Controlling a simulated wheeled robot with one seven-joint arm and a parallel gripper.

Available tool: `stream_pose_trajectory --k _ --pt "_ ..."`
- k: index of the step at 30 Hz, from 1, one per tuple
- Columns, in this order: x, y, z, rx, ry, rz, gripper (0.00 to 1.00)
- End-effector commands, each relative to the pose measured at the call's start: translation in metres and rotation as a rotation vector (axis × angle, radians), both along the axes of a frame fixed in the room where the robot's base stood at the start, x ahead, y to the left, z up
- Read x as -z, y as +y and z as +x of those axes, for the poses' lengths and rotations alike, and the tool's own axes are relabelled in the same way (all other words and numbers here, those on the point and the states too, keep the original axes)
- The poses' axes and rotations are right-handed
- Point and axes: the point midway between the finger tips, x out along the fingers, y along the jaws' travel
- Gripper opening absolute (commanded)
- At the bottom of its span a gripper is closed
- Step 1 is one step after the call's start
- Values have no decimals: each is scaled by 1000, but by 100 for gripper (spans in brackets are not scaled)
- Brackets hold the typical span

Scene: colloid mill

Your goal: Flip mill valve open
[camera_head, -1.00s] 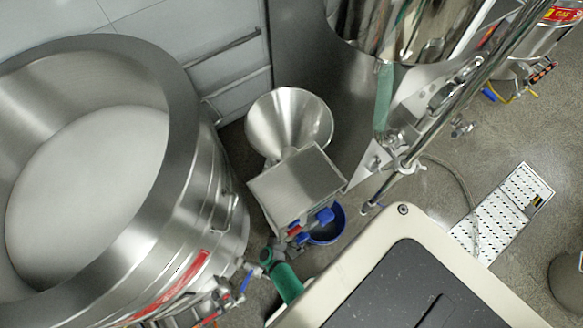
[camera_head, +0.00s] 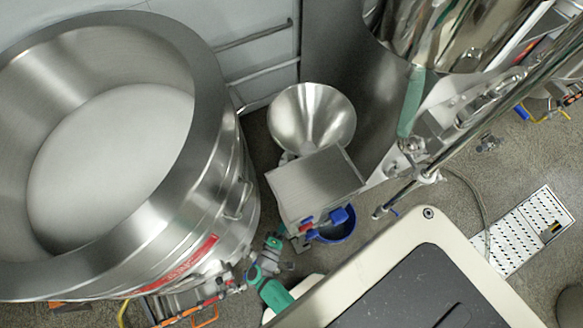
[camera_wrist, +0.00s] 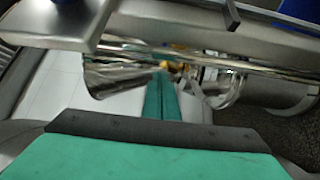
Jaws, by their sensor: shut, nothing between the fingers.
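The colloid mill shows in the head view as a steel funnel (camera_head: 312,118) with a boxy steel housing (camera_head: 316,184) in front of it. I cannot tell the valve's exact setting. My gripper, green, appears in the head view (camera_head: 275,241) to the left of and below the handle, apart from it, beside the large vat. In the wrist view its two green fingers (camera_wrist: 161,97) are together and empty.
A large open steel vat (camera_head: 220,120) stands on the left, with hoses and fittings at its base. A perforated drain plate (camera_head: 525,230) lies on the floor.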

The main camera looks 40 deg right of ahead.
Motion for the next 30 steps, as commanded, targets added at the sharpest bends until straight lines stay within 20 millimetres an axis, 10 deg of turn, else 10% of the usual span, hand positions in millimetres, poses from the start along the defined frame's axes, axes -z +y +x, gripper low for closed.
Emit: stream_pose_trajectory --k 19,30 --pt "3 7 -4 -10 8 21 0" --pt "58 21 -63 -39 116 445 0"
